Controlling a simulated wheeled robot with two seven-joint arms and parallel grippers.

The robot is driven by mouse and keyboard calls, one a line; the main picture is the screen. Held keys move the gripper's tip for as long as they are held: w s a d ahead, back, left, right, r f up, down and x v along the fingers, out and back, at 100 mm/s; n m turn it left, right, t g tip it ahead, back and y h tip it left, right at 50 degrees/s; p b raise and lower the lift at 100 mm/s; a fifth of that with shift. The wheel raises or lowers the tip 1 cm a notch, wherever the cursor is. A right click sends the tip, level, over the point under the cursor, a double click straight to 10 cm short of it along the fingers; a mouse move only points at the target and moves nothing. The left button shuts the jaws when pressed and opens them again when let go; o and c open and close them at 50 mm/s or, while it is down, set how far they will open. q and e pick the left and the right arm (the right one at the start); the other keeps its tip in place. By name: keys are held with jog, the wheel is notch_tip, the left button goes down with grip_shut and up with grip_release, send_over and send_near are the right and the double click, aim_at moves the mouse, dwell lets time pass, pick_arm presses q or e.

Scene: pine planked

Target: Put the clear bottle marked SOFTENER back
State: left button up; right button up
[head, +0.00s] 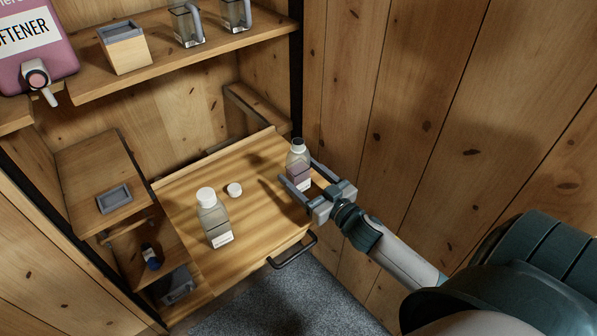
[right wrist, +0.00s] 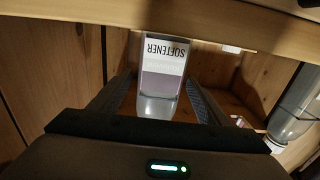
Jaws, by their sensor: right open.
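The clear bottle marked SOFTENER (head: 299,172) stands upright near the right side of a pull-out wooden board (head: 258,222). My right gripper (head: 298,172) is open, with one finger on each side of the bottle. I cannot tell whether either finger touches it. My left gripper is not in view.
A second clear bottle with a white cap (head: 213,218) and a loose white cap (head: 234,189) are on the board. A pink SOFTENER dispenser with a tap (head: 36,55), a wooden box (head: 124,48) and clear jugs (head: 187,25) stand above. The board has a dark front handle (head: 293,253).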

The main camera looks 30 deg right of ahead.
aim_at(304, 176)
jog(key=s, duration=0.3)
jog(key=s+b, duration=0.1)
jog(key=s, duration=0.1)
jog(key=shift+s+d+f, duration=0.15)
jog(key=shift+s+d, duration=0.1)
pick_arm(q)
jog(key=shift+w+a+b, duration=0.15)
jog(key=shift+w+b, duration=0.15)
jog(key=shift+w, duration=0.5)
pick_arm(e)
jog(key=s, duration=0.5)
jog(key=shift+d+r, duration=0.2)
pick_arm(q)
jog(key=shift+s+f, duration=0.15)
